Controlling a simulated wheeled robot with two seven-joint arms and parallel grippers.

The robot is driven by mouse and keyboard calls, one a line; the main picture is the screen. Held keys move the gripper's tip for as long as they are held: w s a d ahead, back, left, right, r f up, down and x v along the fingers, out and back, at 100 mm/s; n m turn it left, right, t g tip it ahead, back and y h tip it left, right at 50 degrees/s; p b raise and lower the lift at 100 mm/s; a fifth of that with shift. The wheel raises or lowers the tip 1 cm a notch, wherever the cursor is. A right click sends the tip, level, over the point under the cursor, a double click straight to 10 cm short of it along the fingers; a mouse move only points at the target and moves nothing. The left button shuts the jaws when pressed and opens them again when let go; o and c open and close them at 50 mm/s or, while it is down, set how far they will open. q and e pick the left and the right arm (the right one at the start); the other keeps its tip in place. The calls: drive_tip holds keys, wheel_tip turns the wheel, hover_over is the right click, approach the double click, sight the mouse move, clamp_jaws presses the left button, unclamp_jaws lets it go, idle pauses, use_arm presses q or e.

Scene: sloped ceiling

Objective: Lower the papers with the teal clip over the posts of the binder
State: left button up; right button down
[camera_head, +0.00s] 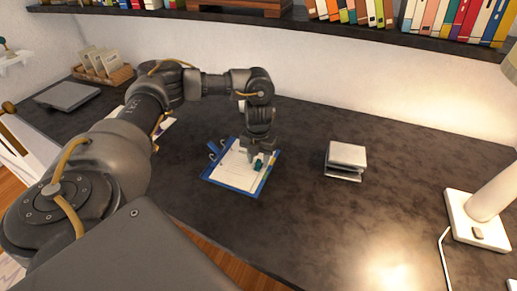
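The blue binder (212,173) lies open on the dark desk, with white papers (237,172) over most of its inside. Metal-looking parts (213,148) show at its upper left edge; the posts are too small to make out. A teal clip (258,165) is at the right side of the papers. My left gripper (259,157) points down right at the clip. Its fingertips are too small to tell whether they are shut on the clip. I cannot tell whether the papers lie flat or are held just above the binder. My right gripper is not in view.
A metal tray stack (346,155) stands right of the binder. A white lamp base (478,222) with a cord is at far right. A wooden holder with cards (103,66) and a grey flat device (67,95) are at the back left. The desk between binder and lamp is mostly clear.

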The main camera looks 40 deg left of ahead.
use_arm(q)
drive_tip(key=shift+r, duration=0.1)
wheel_tip(320, 180, up, 11)
drive_tip(key=p, duration=0.1)
drive_tip(key=shift+f, duration=0.2)
idle(0.7)
